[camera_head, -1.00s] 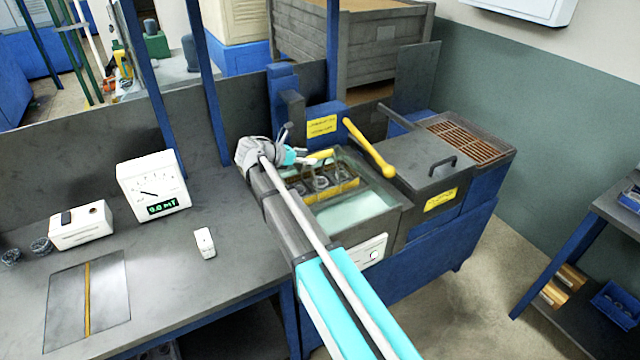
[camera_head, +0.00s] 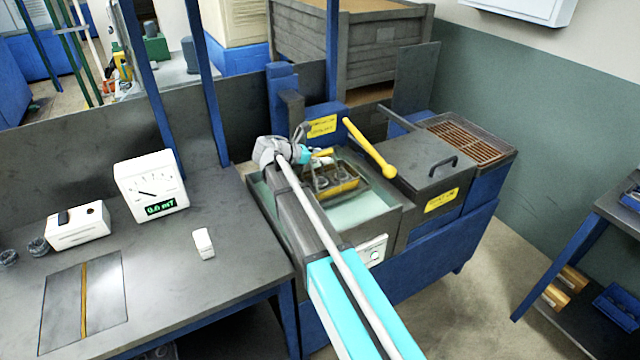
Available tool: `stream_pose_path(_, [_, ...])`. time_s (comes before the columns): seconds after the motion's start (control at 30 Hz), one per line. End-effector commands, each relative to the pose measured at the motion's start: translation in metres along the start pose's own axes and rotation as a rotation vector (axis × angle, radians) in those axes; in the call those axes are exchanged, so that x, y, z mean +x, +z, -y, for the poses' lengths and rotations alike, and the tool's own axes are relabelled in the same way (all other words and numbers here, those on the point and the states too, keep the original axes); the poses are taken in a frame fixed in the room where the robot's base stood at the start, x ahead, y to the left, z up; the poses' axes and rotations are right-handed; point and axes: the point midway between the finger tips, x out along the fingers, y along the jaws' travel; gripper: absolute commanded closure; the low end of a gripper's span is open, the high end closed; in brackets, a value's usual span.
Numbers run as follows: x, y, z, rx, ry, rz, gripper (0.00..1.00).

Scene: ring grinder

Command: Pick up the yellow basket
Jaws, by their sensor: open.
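The yellow basket (camera_head: 345,190) sits in the open tank (camera_head: 385,222) of the blue machine, with several grey rings in it. Its left part is hidden by my arm and gripper. My gripper (camera_head: 304,140) is at the basket's back left, close above the tank. Its grey fingers look apart, and nothing shows held between them. A short yellow piece (camera_head: 322,153), which looks like part of the basket's handle, is right beside the fingers. I cannot tell whether they touch it.
A yellow lever (camera_head: 370,149) slants over the tank's back right. A lidded grey box (camera_head: 430,162) stands right of the tank, with a brown grate (camera_head: 468,138) beyond. A gauge (camera_head: 151,186) and a small white block (camera_head: 203,243) stand on the left bench (camera_head: 180,280).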

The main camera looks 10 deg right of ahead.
Motion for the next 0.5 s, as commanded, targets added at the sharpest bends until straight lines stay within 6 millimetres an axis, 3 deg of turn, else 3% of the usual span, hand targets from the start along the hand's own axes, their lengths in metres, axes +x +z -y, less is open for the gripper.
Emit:
stream_pose_path(0.3, [-0.0004,-0.0001,0.0000,0.000,0.000,0.000,0.34])
stream_pose_path(0.5, [-0.0005,-0.0001,-0.0001,0.000,0.000,0.000,0.70])
